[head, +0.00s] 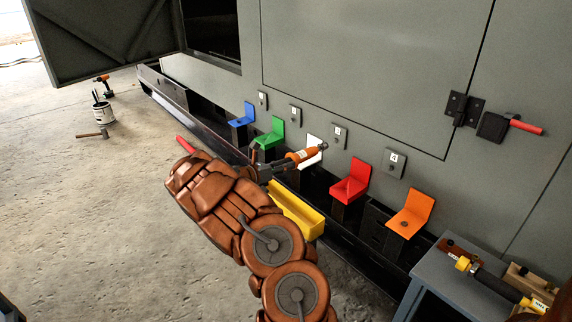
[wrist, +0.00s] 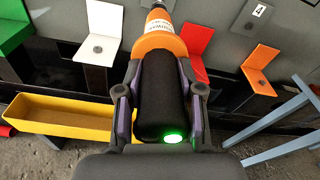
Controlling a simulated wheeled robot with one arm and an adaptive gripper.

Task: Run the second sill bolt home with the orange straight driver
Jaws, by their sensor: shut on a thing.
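My gripper (head: 272,168) is shut on the orange straight driver (head: 302,156). In the wrist view its two fingers (wrist: 160,95) clasp the black grip (wrist: 160,98), which has a lit green end; the orange body (wrist: 158,46) points away. In the head view the driver's nose lies in front of the white bracket (head: 314,151); I cannot tell whether it touches anything. In the wrist view dark round bolt heads show on the white bracket (wrist: 105,24) and the orange bracket (wrist: 265,60). The driver's tip is out of the wrist view. I cannot tell which bolt is the second.
Blue (head: 243,117), green (head: 273,133) and red (head: 352,178) brackets line the dark sill. A yellow bin (head: 297,208) sits below the driver. A grey table (head: 430,272) with tools stands right. A bucket (head: 102,112) and hammer (head: 90,134) are on the open floor left.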

